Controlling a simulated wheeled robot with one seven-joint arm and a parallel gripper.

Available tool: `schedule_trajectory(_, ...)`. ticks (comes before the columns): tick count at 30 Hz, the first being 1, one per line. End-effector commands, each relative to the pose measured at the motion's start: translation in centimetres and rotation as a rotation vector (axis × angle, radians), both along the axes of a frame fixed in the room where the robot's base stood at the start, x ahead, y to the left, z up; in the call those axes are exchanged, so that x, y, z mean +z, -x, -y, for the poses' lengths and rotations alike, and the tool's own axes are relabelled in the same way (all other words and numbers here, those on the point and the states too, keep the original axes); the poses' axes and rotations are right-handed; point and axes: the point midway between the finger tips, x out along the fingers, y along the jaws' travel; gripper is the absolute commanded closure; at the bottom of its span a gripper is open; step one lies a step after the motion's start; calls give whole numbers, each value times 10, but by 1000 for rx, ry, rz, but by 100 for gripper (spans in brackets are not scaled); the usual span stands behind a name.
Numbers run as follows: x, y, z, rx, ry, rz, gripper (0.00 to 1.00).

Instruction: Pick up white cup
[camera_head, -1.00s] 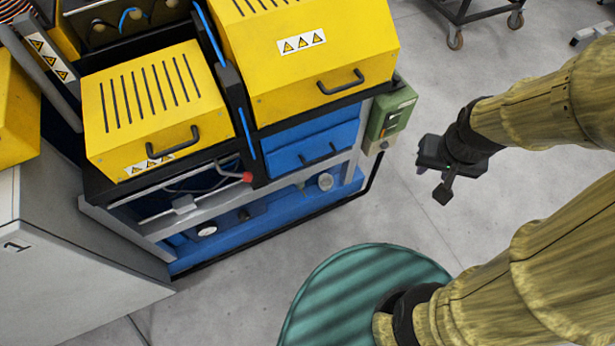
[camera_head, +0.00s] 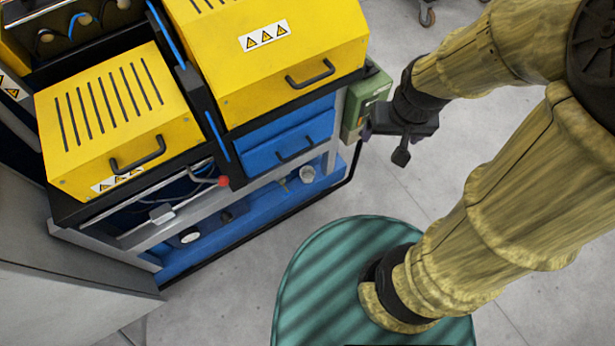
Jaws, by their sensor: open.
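A small pale round thing (camera_head: 307,174) sits on the low blue shelf of the machine, near its right end. It may be the white cup, but it is too small to be sure. No other clear cup shows. My gripper (camera_head: 370,133) is right of and above it in the picture, beside the green box on the machine's corner. Its jaws are open, seen mostly from above and partly hidden by the dark gripper body. Nothing shows held in it.
The machine has yellow covers (camera_head: 290,55) with black handles above a blue drawer (camera_head: 285,148). A green box (camera_head: 362,112) juts from its right corner. A grey frame bar runs above the low shelf. A grey cabinet (camera_head: 60,300) stands at left.

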Motion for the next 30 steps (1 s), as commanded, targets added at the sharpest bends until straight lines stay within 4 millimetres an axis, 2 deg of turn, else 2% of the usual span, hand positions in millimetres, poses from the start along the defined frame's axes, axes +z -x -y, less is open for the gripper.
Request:
schedule_trajectory(1,-16,0,0,0,0,-1,15)
schedule_trajectory(30,-267,-6,-3,-5,-5,11,15)
